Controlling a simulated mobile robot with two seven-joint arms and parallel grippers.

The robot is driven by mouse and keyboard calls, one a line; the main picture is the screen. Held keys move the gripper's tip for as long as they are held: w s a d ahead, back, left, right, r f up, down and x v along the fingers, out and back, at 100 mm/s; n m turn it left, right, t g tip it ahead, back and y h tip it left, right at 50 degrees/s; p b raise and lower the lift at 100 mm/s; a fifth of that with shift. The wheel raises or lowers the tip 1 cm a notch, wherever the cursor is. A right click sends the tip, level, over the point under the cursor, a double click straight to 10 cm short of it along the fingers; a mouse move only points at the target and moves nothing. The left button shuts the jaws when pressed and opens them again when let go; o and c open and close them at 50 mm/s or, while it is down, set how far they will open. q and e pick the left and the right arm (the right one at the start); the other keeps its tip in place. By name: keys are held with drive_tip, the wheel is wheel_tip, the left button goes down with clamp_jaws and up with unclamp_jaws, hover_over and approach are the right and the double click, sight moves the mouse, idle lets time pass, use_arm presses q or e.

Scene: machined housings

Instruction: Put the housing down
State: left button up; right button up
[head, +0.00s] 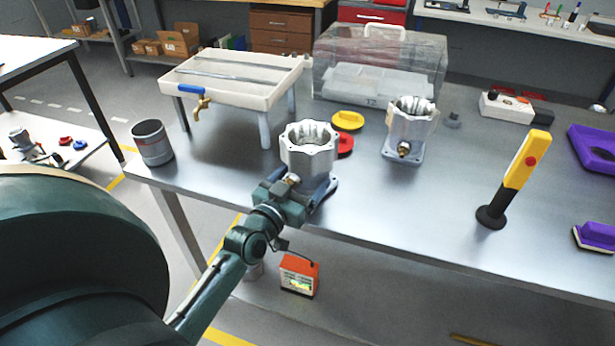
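A silver machined housing (309,153) with a scalloped open top and a blue-grey base flange is upright at the front edge of the table (400,215). A small brass fitting shows low on its near side. My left gripper (287,196) is right against its lower near side, overlapping the base. The fingers are hidden, so I cannot see whether they close on it. I cannot tell whether the base touches the table. A second similar housing (411,122) stands upright farther back to the right, its brass fitting facing me. My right gripper is not in view.
A yellow disc (348,121) and a partly hidden red disc (346,144) lie just behind the near housing. A white basin with a tap (235,78), a grey cup (151,143), a clear case (380,65) and a yellow tool (515,178) stand around. Table between right housing and tool is clear.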

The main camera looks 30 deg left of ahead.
use_arm(q)
drive_tip(key=w, duration=0.2)
drive_tip(key=shift+w+r+b, duration=0.15)
drive_tip(key=shift+w+b, duration=0.2)
drive_tip(key=shift+w, duration=0.05)
drive_tip(key=shift+f+b, duration=0.3)
drive_tip(key=shift+b, duration=0.1)
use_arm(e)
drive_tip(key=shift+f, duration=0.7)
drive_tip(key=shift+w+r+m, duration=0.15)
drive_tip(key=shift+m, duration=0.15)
use_arm(q)
drive_tip(key=o, duration=1.6)
drive_tip(key=shift+s+f, duration=0.1)
drive_tip(key=shift+f, duration=0.1)
drive_tip(key=shift+r, duration=0.1)
